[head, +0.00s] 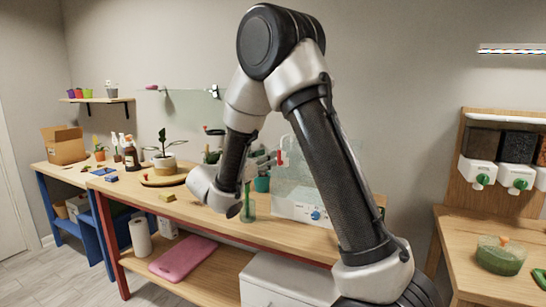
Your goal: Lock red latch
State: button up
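A small red latch (281,158) shows near the middle of the head view, on the left side of a clear-walled box (303,178) with a white base and a blue knob. My upper arm covers the right part of the box. Whether the latch is locked is too small to tell.
A teal pot (262,184) and a glass vessel with a green stem (248,208) stand near my wrist. A potted plant (165,160) on a round wooden board, a yellow block (166,197) and bottles are further left. Dispensers (480,173) hang at the right.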

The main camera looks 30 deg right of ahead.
jog(key=v, duration=0.6)
jog(key=shift+a, duration=0.15)
jog(key=s+d+f+m+g+y, duration=0.35)
jog(key=s+m+g, duration=0.2)
jog(key=s, duration=0.25)
jog(key=s+d+f+m+g+y, duration=0.35)
jog(key=s+f+m, duration=0.2)
jog(key=s, duration=0.25)
jog(key=s+r+m+t+y, duration=0.2)
jog(key=s+r+m+y, duration=0.2)
jog(key=s+m, duration=0.2)
jog(key=s+a+r+m+t+y, duration=0.1)
jog(key=s+r+m+t+y, duration=0.2)
jog(key=s, duration=0.7)
jog(key=shift+r+m+y, duration=0.8)
jog(key=shift+m+y, duration=0.4)
jog(key=shift+m, duration=0.6)
